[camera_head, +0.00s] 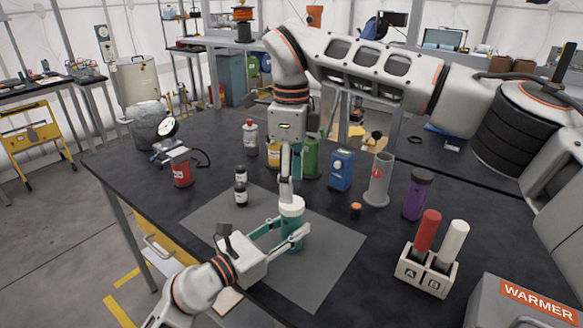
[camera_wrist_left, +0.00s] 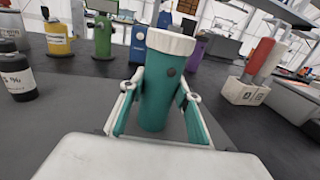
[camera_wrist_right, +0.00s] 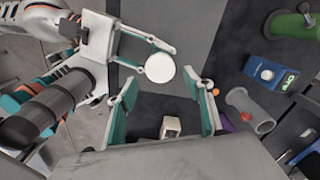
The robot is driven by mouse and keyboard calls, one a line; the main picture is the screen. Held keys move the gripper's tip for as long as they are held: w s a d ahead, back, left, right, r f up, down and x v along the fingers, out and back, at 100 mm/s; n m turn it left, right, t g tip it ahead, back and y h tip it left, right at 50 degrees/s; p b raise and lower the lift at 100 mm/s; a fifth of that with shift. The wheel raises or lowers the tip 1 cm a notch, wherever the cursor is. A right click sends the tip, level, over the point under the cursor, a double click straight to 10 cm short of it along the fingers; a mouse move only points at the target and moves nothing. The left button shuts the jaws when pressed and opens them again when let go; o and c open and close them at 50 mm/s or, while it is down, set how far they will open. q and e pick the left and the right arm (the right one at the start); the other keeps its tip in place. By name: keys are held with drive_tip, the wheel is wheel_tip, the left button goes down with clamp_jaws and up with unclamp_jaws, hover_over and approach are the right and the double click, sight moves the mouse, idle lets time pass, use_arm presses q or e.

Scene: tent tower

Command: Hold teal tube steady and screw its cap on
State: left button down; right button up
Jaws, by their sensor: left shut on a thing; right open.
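The teal tube (camera_head: 291,243) stands upright over the grey mat, with its white cap (camera_head: 291,208) on top. My left gripper (camera_head: 284,234) is shut on the tube's sides. The left wrist view shows the tube (camera_wrist_left: 155,95) between its fingers and the cap (camera_wrist_left: 170,43) covering the tube's mouth. I cannot tell how tightly the cap sits. My right gripper (camera_head: 288,178) points down above the cap. In the right wrist view my right gripper (camera_wrist_right: 162,92) is open and empty, and the round cap (camera_wrist_right: 160,68) lies beyond its fingertips, apart from them.
An orange cap (camera_head: 355,210), a grey cylinder (camera_head: 379,180), a blue box (camera_head: 341,170) and a purple bottle (camera_head: 417,195) stand to the right. A rack (camera_head: 426,271) holds red and white tubes. The grey mat (camera_head: 325,262) is mostly bare.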

drive_tip(key=shift+f, duration=2.5)
drive_tip(key=shift+c, duration=0.2)
drive_tip(key=c, duration=1.1)
drive_tip(key=m, duration=0.7)
drive_tip(key=shift+m, duration=0.4)
drive_tip(key=m, duration=0.7)
drive_tip(key=o, duration=1.3)
